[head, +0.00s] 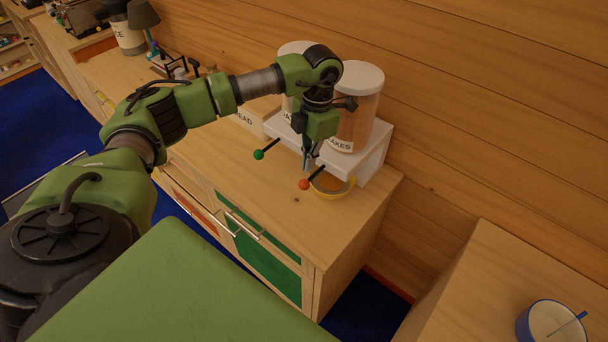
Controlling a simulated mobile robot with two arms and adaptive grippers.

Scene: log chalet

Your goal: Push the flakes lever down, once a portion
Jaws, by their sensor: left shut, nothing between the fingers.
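The flakes dispenser (359,108) is a clear canister with a white lid on a white stand (374,157); its label is partly hidden and reads "AKES". Its lever is a dark rod with an orange-red knob (304,184) that sticks out from the stand's front. A yellow-rimmed bowl (347,191) with brownish contents stands under that side. My left gripper (308,167) points down, shut and empty, just above and behind the orange-red knob. I cannot tell whether it touches the lever. My right gripper is not in view.
A second canister (296,48), mostly hidden by my left arm, has a green-knobbed lever (259,154). A blue-rimmed white cup (551,322) stands on the right surface.

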